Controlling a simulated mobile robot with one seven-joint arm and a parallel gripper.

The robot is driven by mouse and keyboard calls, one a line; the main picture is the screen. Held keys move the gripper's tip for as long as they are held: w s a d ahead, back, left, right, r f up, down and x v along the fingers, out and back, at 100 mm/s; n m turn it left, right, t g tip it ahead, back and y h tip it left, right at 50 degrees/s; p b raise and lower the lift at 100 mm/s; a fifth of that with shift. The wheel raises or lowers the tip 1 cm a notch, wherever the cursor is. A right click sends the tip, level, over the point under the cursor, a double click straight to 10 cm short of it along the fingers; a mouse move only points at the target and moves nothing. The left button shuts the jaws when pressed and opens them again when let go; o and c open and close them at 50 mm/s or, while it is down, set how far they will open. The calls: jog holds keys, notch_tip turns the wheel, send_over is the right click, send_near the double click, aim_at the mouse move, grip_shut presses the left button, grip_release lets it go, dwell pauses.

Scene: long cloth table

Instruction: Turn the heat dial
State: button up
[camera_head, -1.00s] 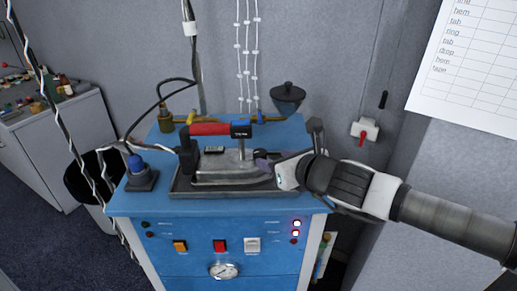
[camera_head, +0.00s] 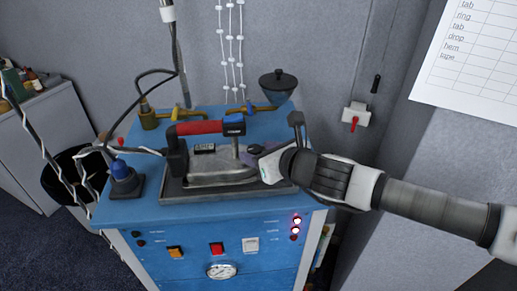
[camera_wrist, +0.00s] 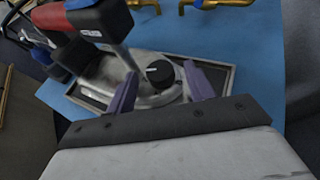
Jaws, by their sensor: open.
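An iron (camera_head: 222,167) with a red and blue handle (camera_head: 205,128) stands on a dark-rimmed tray (camera_head: 200,192) on the blue steam unit. In the wrist view the heat dial (camera_wrist: 160,73), a black round knob with a white mark, sits on the iron's grey metal body (camera_wrist: 118,76). My gripper (camera_wrist: 162,92) is open. Its two purple fingers stand on the left and right of the dial, apart from it as far as I can see. In the head view my gripper (camera_head: 256,158) is at the iron's right side and hides the dial.
The iron's grey post (camera_wrist: 115,35) rises close to the left finger in the wrist view. Brass pipes (camera_head: 170,113) and a dark-lidded funnel (camera_head: 278,85) stand behind the iron. A blue-capped part (camera_head: 122,175) is at the left. The front panel has buttons and a gauge (camera_head: 221,270).

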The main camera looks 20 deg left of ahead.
aim_at(259, 147)
jog(key=c, duration=1)
